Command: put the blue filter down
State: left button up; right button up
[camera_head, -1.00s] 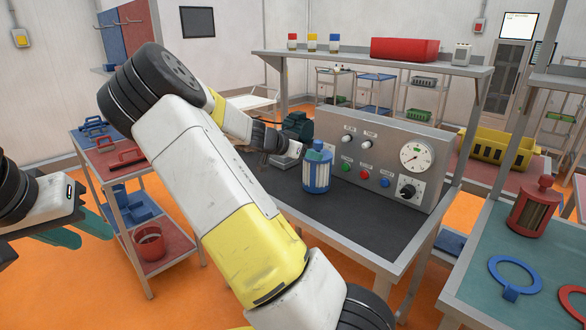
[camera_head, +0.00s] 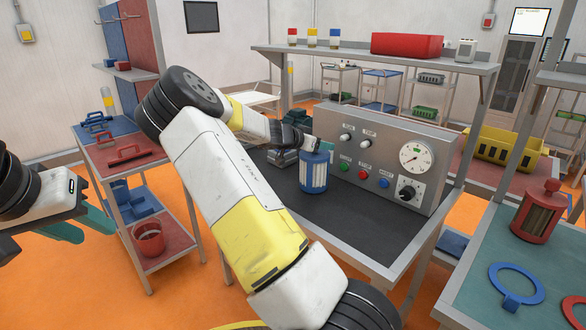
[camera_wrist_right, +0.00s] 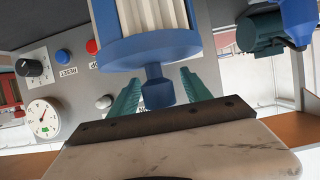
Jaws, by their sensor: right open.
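The blue filter (camera_head: 314,174) has blue end caps and a pale pleated body. It stands upright on the dark top of the middle bench (camera_head: 345,225), in front of the grey control panel. My right gripper (camera_head: 317,146) is at its top, mostly hidden by its own wrist in the head view. In the right wrist view, the teal fingers of my right gripper (camera_wrist_right: 157,90) are apart, one on each side of the blue filter's knob (camera_wrist_right: 157,92), with gaps between. My left gripper (camera_head: 85,226) is open and empty at the far left.
The control panel (camera_head: 390,140) with gauge and buttons stands close behind the filter. A grey block (camera_head: 283,158) lies left of it. A red filter (camera_head: 537,212) and blue ring (camera_head: 515,284) are on the right bench. The bench front is clear.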

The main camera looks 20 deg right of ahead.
grip_shut()
dwell(1.4)
